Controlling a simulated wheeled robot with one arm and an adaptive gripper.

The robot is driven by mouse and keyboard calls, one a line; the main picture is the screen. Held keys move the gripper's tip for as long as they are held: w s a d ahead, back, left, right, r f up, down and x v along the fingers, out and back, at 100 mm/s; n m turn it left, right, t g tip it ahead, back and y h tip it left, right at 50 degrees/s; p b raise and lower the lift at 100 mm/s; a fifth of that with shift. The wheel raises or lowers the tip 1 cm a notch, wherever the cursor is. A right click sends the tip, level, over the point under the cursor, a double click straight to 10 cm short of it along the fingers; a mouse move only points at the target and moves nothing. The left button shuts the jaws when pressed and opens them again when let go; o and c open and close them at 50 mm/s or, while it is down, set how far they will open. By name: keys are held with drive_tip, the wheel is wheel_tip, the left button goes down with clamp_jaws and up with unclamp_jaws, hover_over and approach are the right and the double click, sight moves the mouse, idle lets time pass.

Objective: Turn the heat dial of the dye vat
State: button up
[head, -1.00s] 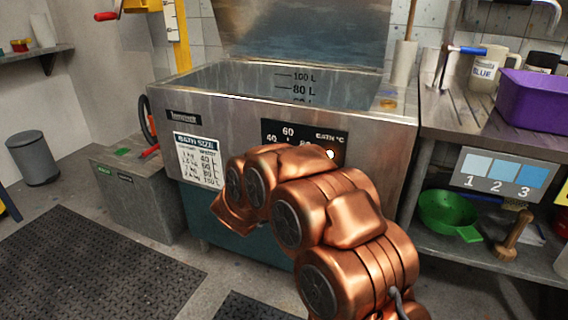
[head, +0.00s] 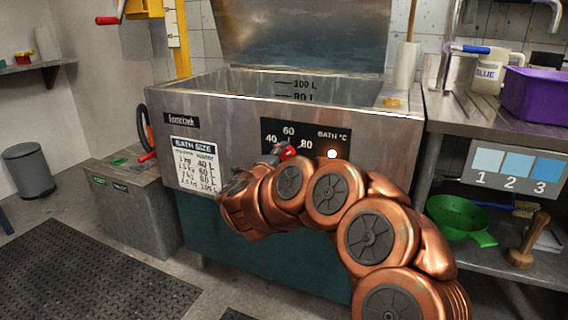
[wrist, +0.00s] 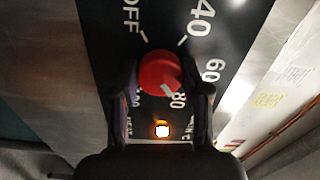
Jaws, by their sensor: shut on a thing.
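The dye vat (head: 235,110) is a steel tub with a raised lid and a teal lower front. Its black dial panel (head: 318,138) reads BATH °C. The red heat dial (head: 287,152) sits low on this panel, partly hidden by my gripper. In the wrist view the red dial (wrist: 158,70) lies between my two dark fingers, and its white pointer aims at about 80. My gripper (wrist: 165,86) is shut on the dial; in the head view my gripper (head: 270,158) shows only partly behind my arm. A small lamp (wrist: 162,130) glows below the dial.
A BATH SIZE chart (head: 195,165) is left of the panel. A grey box (head: 130,200) stands left of the vat. At right, a bench (head: 455,115) holds a BLUE mug (head: 487,72) and a purple bin (head: 535,95). A green colander (head: 460,218) sits below.

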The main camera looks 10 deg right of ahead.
drive_tip(key=shift+f+m+b, duration=0.1)
drive_tip(key=shift+m+b, duration=0.3)
drive_tip(key=shift+m, duration=0.2)
drive_tip(key=o, duration=1.1)
drive_tip(key=shift+o, duration=0.2)
drive_tip(key=v, duration=1.2)
